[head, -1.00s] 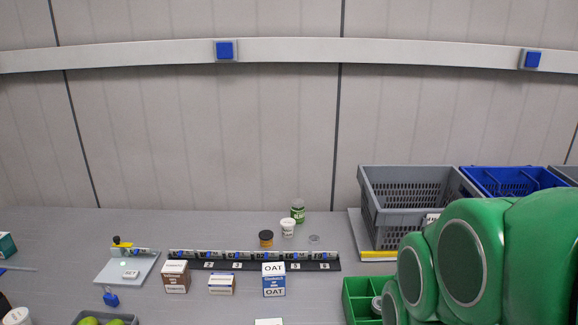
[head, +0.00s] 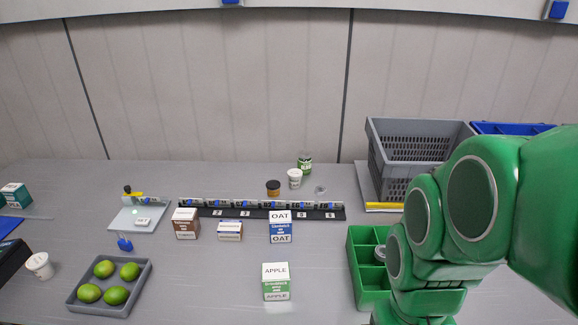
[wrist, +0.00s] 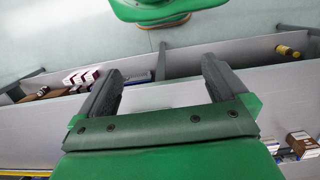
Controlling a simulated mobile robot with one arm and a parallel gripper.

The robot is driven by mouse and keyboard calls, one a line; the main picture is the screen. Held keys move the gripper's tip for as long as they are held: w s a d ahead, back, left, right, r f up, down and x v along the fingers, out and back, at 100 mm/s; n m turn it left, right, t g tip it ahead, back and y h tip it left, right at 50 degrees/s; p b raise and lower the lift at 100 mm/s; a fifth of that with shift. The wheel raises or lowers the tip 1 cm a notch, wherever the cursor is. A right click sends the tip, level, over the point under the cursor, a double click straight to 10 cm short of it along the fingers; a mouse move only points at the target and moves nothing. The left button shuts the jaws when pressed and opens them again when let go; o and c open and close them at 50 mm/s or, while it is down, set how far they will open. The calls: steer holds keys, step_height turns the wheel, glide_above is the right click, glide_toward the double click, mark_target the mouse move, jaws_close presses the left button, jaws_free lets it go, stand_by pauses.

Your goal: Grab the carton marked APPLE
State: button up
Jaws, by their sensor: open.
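The APPLE carton (head: 276,281) is white and green and stands upright on the grey table, in the front middle of the head view. The blue and white OAT carton (head: 280,227) stands behind it. In the wrist view my gripper (wrist: 160,75) is open, its two dark fingers apart with nothing between them. The head view shows my green arm at the right, but the gripper's fingers are not visible there. I cannot make out the APPLE carton in the wrist view.
A grey tray (head: 73,299) of green fruit lies left of the APPLE carton. A green compartment box (head: 357,262) stands to its right, near my arm. A brown carton (head: 186,223) and a dark labelled rail (head: 262,213) lie behind. The table around the APPLE carton is clear.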

steer(key=shift+c, duration=1.1)
steer(key=m+g+y, duration=0.1)
steer(key=m+y, duration=1)
steer(key=m, duration=0.1)
glide_above(278, 271)
steer(key=s+d, duration=0.4)
steer(key=s, duration=0.1)
step_height(278, 271, down, 8)
steer(key=w+f+m, duration=0.1)
steer(key=w, duration=0.1)
steer(key=w+f+m+t+y, duration=0.1)
steer(key=w+f+m, duration=0.1)
steer(key=w+f+m+y, duration=0.1)
steer(key=shift+w+d+f+m, duration=0.2)
steer(key=shift+w+d+m, duration=0.2)
steer(key=shift+y, duration=0.3)
steer(key=shift+x, duration=3.9)
steer(key=shift+f, duration=0.1)
